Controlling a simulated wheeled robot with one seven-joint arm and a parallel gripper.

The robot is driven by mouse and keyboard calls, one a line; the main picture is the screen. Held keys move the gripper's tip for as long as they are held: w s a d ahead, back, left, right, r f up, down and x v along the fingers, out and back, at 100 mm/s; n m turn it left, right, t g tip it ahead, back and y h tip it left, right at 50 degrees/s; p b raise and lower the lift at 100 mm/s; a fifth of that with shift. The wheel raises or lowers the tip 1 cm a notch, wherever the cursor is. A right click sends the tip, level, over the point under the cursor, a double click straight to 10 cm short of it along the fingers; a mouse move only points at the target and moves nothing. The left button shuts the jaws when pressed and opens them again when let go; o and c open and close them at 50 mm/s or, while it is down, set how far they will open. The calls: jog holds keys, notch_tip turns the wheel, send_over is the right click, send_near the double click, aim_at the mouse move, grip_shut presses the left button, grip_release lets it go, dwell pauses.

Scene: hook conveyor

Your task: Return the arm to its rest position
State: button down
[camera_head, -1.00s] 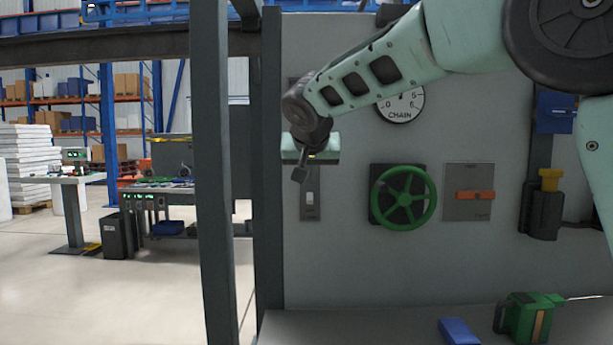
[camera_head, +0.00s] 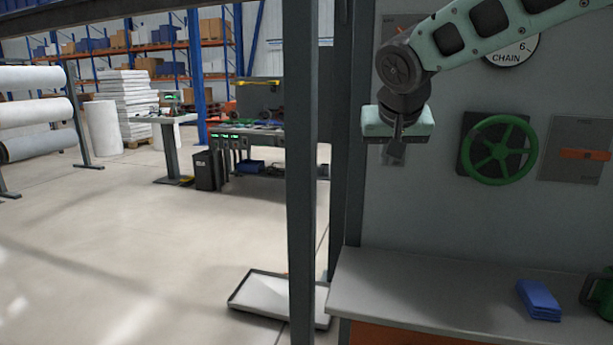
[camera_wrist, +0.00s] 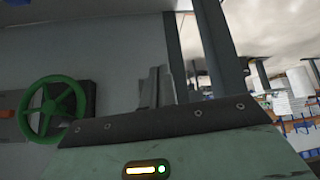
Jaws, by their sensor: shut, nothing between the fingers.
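My arm comes in from the upper right in the head view, bent down at the wrist. My gripper (camera_head: 391,148) hangs pointing down in front of the grey wall panel, beside the dark upright post and left of the green handwheel (camera_head: 499,150). Its fingers are shut with nothing between them. In the wrist view my gripper's fingers (camera_wrist: 155,88) stand up close together past the dark bracket. The handwheel also shows at the left of the wrist view (camera_wrist: 52,108). The gripper is apart from the wheel.
A grey post (camera_head: 301,200) stands left of my gripper. Below is a workbench (camera_head: 430,295) with a blue folded cloth (camera_head: 539,299). A dial marked CHAIN (camera_head: 513,52) and an orange-handled switch (camera_head: 584,154) are on the panel. A shallow tray (camera_head: 262,296) lies on the floor. Open floor spreads left.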

jog(key=s+a+f+n+g, duration=0.1)
jog(key=s+f, duration=0.4)
jog(key=s, duration=0.6)
jog(key=s+a+f+n+g+y+p, duration=0.1)
jog(key=s+f+n+g, duration=0.3)
jog(key=s, duration=0.8)
jog(key=s+a+f+n+g+p, duration=0.1)
jog(key=s+f+n+g, duration=0.1)
jog(key=s+f, duration=0.5)
jog(key=s+n, duration=0.1)
jog(key=s, duration=0.4)
jog(key=shift+s+a+f+n+y, duration=0.2)
jog(key=shift+n+y, duration=0.1)
jog(key=shift+y, duration=0.1)
jog(key=shift+w, duration=0.1)
